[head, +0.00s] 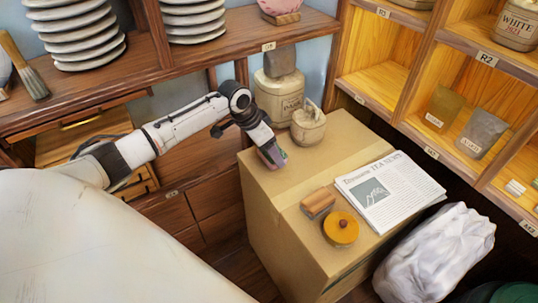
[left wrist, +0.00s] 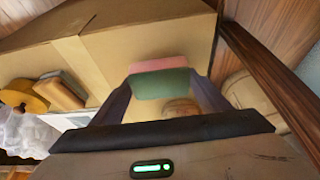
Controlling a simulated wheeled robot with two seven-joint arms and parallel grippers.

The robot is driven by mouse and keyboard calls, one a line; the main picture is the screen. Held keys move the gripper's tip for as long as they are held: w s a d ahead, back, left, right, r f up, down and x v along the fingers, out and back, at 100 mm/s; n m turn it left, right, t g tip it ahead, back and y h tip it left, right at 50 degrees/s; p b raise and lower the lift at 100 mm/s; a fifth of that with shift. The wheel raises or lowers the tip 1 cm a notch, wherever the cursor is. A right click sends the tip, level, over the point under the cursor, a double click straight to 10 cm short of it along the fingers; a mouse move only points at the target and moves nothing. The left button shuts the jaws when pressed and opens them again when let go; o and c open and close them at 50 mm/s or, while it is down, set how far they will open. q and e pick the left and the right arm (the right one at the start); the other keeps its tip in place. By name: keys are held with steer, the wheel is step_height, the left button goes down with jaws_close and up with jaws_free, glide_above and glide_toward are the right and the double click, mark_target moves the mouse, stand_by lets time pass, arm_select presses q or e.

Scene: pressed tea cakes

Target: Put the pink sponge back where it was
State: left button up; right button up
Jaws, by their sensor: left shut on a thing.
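The pink sponge (left wrist: 158,66) has a green layer and is between the fingers of my left gripper (left wrist: 165,92) in the left wrist view. In the head view my left gripper (head: 270,155) is shut on it at the far left part of the cardboard box top (head: 262,182). Only a small pink and green part of the sponge (head: 279,157) shows there. I cannot tell whether the sponge touches the box. My right gripper is in neither view.
A wooden block (head: 318,203), a round yellow item (head: 341,230) and a newspaper (head: 390,190) lie on the box. Labelled shelf compartments (head: 375,70) are at right; a white bag (head: 440,255) is at front right.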

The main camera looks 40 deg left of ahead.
arm_select(q)
step_height(320, 180, down, 2)
steer(key=shift+f, duration=0.1)
steer(key=o, duration=1)
steer(key=shift+c, duration=0.2)
steer(key=p+v, duration=0.1)
steer(key=v, duration=1.1)
